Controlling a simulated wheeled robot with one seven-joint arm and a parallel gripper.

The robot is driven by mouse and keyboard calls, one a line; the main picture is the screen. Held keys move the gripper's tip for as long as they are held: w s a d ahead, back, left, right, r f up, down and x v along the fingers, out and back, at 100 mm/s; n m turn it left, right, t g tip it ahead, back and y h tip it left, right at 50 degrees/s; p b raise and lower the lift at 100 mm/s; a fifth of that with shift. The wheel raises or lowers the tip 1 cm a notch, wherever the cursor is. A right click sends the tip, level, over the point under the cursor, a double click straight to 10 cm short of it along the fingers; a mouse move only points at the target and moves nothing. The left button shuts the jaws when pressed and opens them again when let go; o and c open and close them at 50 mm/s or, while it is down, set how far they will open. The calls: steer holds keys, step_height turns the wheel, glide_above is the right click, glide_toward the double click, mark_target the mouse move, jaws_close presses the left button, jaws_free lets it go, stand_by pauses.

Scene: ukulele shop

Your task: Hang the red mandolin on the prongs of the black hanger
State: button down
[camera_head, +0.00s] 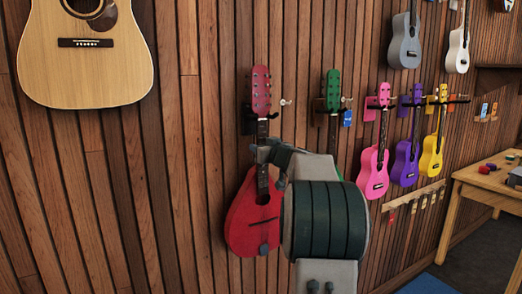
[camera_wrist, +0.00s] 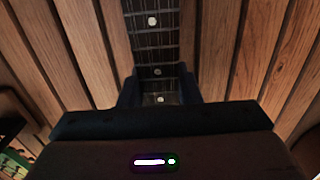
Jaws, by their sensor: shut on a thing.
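The red mandolin (camera_head: 250,218) is upright against the slatted wall, with its red headstock (camera_head: 261,88) at the top. My gripper (camera_head: 264,153) is shut on its neck, between the body and the headstock. In the wrist view the fretted neck (camera_wrist: 155,45) runs between the two dark fingers of my gripper (camera_wrist: 160,90). The black hanger (camera_head: 248,122) shows just below the headstock, with dark parts on both sides of the neck. I cannot tell whether the headstock rests on the prongs. My arm covers the right edge of the mandolin's body.
A green-headed instrument (camera_head: 333,92) hangs close on the right, its body hidden behind my arm. Pink (camera_head: 374,172), purple (camera_head: 405,163) and yellow (camera_head: 431,156) ukuleles hang farther right. A large guitar (camera_head: 85,70) hangs at upper left. A wooden table (camera_head: 490,185) stands at right.

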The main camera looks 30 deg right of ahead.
steer(key=shift+r, duration=0.1)
stand_by(0.3)
steer(key=c, duration=1)
jaws_free()
steer(key=shift+o, duration=0.2)
steer(key=shift+f, duration=0.3)
steer(key=shift+s, duration=0.1)
steer(key=shift+s+r+b, duration=0.15)
steer(key=shift+s+b, duration=0.8)
steer(key=shift+b, duration=0.15)
steer(key=shift+s+a, duration=0.1)
steer(key=shift+s, duration=0.05)
steer(key=shift+s+b, duration=1.05)
steer(key=shift+s, duration=0.05)
